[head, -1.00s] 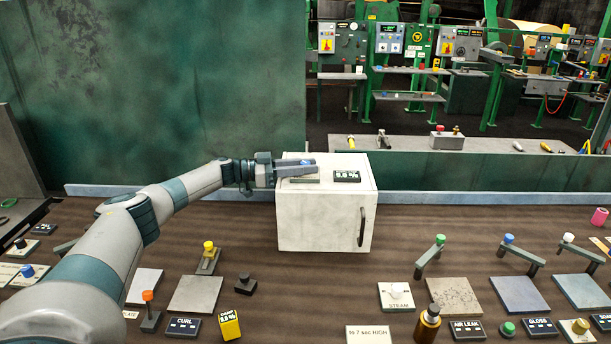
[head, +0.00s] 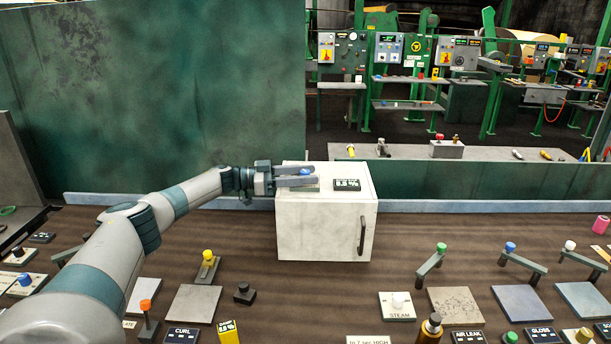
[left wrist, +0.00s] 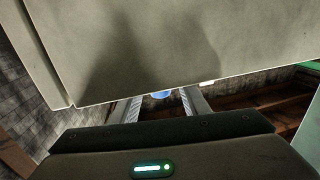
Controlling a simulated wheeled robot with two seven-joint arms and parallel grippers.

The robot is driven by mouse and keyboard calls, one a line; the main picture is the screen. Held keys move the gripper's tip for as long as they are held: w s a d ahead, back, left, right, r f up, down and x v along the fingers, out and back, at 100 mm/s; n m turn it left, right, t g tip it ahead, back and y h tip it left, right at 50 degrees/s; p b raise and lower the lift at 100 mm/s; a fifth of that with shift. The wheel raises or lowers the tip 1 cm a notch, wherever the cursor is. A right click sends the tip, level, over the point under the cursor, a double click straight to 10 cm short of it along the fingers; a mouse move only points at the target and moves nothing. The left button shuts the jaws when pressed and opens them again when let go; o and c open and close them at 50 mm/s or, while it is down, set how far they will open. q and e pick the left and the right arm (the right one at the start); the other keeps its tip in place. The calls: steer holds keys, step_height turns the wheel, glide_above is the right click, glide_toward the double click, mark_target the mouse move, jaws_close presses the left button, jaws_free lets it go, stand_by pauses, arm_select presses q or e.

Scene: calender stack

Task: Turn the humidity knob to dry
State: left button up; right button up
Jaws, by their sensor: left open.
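A blue knob (head: 305,172) sits on top of a white cabinet (head: 318,228), near a small dark display (head: 347,185) with pale digits too small to read surely. I take it for the humidity knob; no "dry" mark is legible. My left gripper (head: 308,175) is open, with its fingers on either side of the knob. In the left wrist view the blue knob (left wrist: 161,95) shows between the two fingertips, partly hidden by a large pale surface. I cannot tell whether a finger touches it. My right gripper is out of view.
The cabinet has a dark handle (head: 362,235) on its front. Lever stands, including a green-topped one (head: 431,262), flat plates and a white STEAM panel (head: 397,306) are on the brown table. A green wall (head: 150,95) rises behind my left arm.

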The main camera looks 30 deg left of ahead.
arm_select(q)
steer(key=b+v, duration=0.5)
steer(key=v, duration=1.2)
steer(key=shift+b, duration=0.4)
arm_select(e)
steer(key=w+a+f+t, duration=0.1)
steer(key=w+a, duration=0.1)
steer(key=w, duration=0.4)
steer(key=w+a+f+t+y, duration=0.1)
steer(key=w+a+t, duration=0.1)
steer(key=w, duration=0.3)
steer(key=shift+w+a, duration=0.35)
arm_select(q)
steer(key=shift+s+a, duration=0.1)
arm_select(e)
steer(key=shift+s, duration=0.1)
